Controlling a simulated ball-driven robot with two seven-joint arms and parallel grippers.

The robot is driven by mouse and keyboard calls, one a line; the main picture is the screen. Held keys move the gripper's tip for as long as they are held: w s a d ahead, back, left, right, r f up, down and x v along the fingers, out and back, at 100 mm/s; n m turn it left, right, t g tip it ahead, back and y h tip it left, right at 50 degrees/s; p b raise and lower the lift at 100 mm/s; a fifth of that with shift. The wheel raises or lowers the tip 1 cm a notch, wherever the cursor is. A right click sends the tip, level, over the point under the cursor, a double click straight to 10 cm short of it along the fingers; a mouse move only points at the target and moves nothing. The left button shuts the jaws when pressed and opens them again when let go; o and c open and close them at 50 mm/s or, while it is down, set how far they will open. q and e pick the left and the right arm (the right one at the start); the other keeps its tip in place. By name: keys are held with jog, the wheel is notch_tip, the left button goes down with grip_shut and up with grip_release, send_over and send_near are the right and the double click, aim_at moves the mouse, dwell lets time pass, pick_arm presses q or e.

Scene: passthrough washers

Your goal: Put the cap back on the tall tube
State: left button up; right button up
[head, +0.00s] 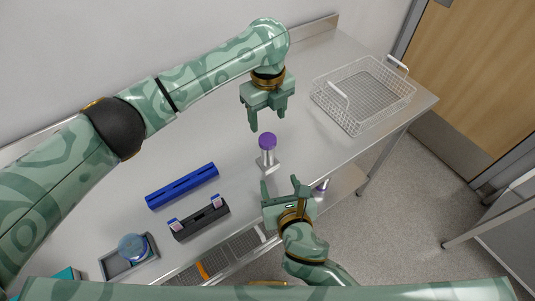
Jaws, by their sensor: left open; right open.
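A purple cap (267,141) shows at the top of a pale upright tube (267,156) standing in a small clear-looking base on the steel bench. From this angle I cannot tell whether the cap is fully seated. My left gripper (267,122) is open and points down, above and just behind the cap in the picture, apparently empty. My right gripper (281,183) is open and empty near the bench's front edge, in front of the tube.
A blue rack (182,187) and a dark rack (200,222) with small labelled items lie left of the tube. A grey tray (117,270) holds a round blue item. A wire basket (362,95) stands at the bench's right end. Bare bench (325,137) lies between tube and basket.

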aim_at(269, 157)
jog(key=x, duration=1.3)
jog(key=shift+w+a, duration=0.1)
jog(key=shift+w, duration=0.1)
